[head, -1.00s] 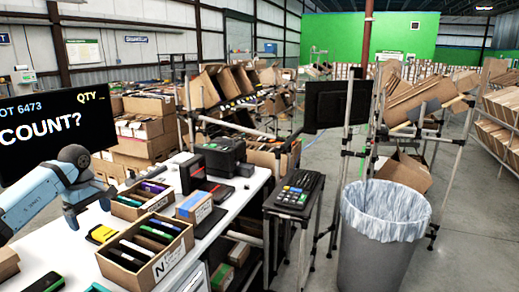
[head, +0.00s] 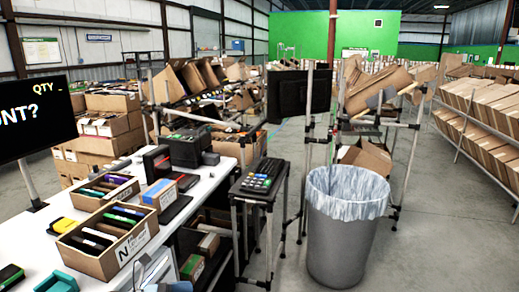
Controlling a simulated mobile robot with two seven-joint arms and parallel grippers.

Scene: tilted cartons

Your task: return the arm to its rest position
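Neither of my grippers shows in the head view. A small grey-blue piece at the bottom edge, in front of the white table (head: 205,192), may be part of my arm; too little of it shows to tell which part. Two open cartons with upright coloured items stand on the table: a front carton (head: 120,262) marked N and a smaller carton (head: 85,204) behind it.
A black screen (head: 30,125) stands at the left. A keypad (head: 260,180) sits on a small stand right of the table. A lined grey bin (head: 335,245) stands beside it. Shelving with tilted cartons (head: 385,85) is behind. The floor at right is clear.

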